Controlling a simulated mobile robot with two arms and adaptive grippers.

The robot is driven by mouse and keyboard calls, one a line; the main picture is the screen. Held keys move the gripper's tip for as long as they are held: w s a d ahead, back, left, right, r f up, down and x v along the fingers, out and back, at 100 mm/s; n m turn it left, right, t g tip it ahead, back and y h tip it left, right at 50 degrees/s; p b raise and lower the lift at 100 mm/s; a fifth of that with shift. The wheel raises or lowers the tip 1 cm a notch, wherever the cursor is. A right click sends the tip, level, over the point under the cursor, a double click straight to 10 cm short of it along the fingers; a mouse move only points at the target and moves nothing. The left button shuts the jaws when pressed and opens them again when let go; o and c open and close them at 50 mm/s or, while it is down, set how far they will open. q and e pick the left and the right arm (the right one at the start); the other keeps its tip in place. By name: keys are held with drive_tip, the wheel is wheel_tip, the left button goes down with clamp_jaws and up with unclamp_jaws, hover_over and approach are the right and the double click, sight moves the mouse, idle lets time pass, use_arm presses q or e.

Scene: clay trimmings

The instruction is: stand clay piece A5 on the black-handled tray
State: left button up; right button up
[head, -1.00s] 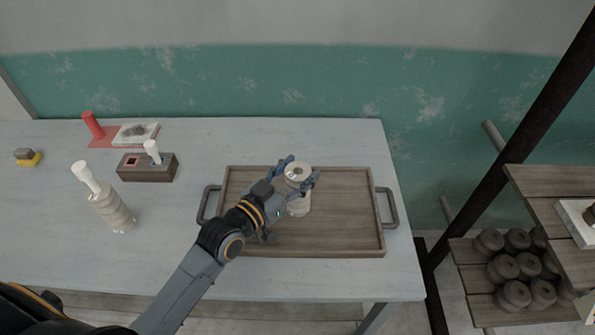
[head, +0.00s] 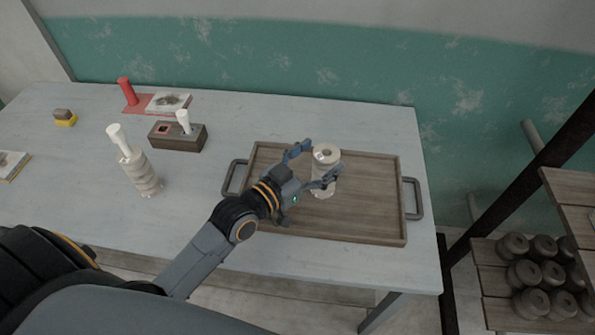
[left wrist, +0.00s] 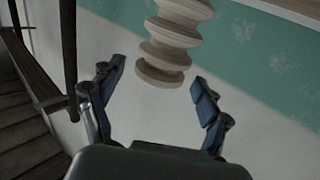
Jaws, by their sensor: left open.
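A pale, ridged, round clay piece (head: 325,186) stands upright on the wooden tray (head: 372,222), which has a dark handle at each end. It has a hole in its top and a small mark that I cannot read. My left gripper (head: 314,166) is open at the left and front of the piece, its fingers spread beside it. In the left wrist view the ridged clay piece (left wrist: 168,45) is beyond the open fingertips of the gripper (left wrist: 158,80), apart from them. My right gripper is not in view.
Left of the tray stand a pale ridged piece with a white handle (head: 140,172) and a dark block (head: 170,136) holding a white-handled tool. A red cylinder (head: 126,90) is behind. Dark round pieces (head: 535,272) fill a shelf at right. The tray's right half is bare.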

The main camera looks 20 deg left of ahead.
use_arm(q)
drive_tip(key=b+v, duration=0.1)
drive_tip(key=v, duration=0.8)
drive_tip(key=shift+s, duration=0.4)
drive_tip(key=shift+a, duration=0.1)
